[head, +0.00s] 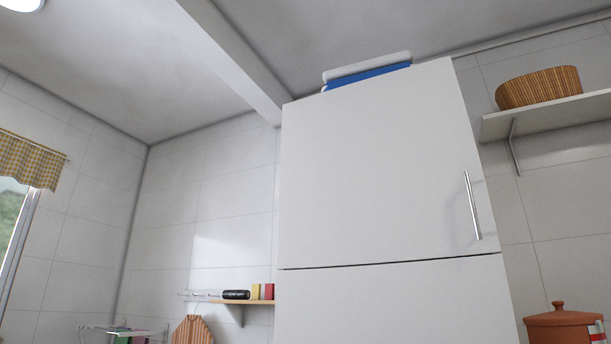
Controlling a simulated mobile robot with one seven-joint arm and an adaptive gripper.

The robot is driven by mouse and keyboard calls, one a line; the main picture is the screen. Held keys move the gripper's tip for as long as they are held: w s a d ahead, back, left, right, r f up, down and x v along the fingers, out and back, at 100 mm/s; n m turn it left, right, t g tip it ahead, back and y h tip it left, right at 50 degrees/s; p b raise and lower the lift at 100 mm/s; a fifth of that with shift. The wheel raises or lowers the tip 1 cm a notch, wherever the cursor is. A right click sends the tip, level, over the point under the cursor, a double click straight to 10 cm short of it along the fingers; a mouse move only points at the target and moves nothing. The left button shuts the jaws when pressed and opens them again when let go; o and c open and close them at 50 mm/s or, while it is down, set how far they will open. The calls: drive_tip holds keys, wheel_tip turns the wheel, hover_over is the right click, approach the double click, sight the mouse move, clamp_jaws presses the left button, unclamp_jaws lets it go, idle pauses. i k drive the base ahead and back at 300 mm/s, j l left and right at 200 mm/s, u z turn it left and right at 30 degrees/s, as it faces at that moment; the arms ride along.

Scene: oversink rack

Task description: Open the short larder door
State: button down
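A tall white larder cabinet stands right of centre in the head view. Its upper door (375,175) is white, flat and shut, with a thin vertical metal handle (472,206) near its lower right edge. A dark horizontal gap separates it from a lower door (395,305), whose lower part is cut off by the frame. I cannot tell from this view alone which door is the short one. My gripper is not in view.
Blue and white items (368,76) lie on top of the cabinet. A right wall shelf (550,117) holds a wooden bowl (538,88). A lidded terracotta pot (564,326) stands below it. A small shelf (235,301) and hanging cutting board (193,330) are at left.

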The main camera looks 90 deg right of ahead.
sight(387, 167)
drive_tip(key=z, duration=1.65)
drive_tip(key=k+z, duration=0.1)
drive_tip(key=z, duration=0.25)
drive_tip(key=k+z, duration=0.15)
drive_tip(key=z, duration=0.2)
drive_tip(key=k+z, duration=0.1)
drive_tip(key=z, duration=0.3)
